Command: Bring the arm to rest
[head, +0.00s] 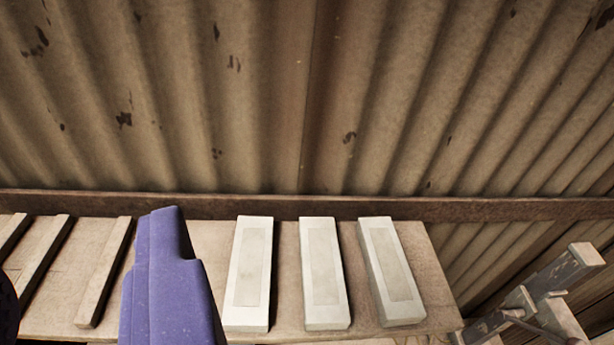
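A purple part of my gripper (168,275) rises from the bottom edge, left of the middle, in front of the wooden shelf (75,322). Only this one part shows clearly, and no pair of fingertips can be made out. Whether the gripper is open or shut, or holds anything, is hidden. The purple part overlaps the shelf just left of the leftmost pale block (249,275).
Two more pale blocks (324,272) (392,272) lie beside it, apart from each other. Wooden strips (105,270) lie at the left. A corrugated wall (305,90) with a beam (350,208) stands behind. A metal frame (545,300) stands at the lower right.

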